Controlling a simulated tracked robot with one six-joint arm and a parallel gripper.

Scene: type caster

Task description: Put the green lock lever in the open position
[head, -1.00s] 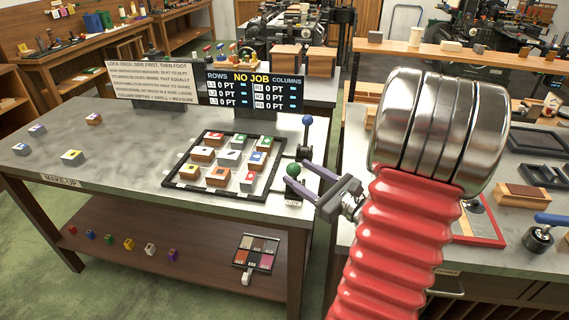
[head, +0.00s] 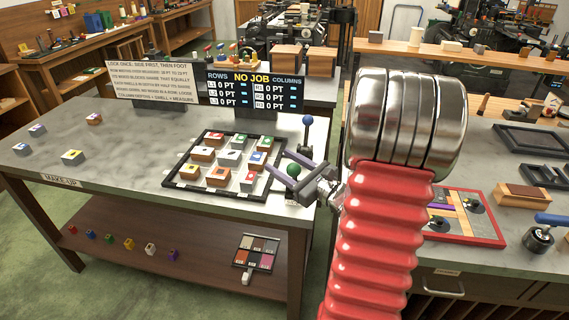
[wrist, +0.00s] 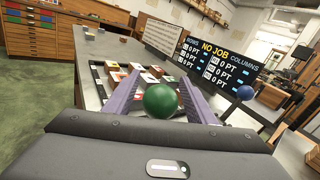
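The green lock lever's round knob (head: 293,170) is at the right edge of the make-up table, beside the framed tray; its lower parts are mostly hidden by my gripper. My gripper (head: 276,160) is open, its two purple fingers pointing left and reaching either side of the knob. In the wrist view, the green knob (wrist: 161,100) sits between the spread fingers, nearer their base than their tips. A small gap seems to show on each side; I cannot tell whether either finger touches it.
A blue-knobbed lever (head: 307,120) stands just behind the green one. The black-framed tray (head: 178,184) of coloured blocks lies to the left. A "NO JOB" board (head: 254,90) stands behind. A second bench (head: 480,270) is to the right.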

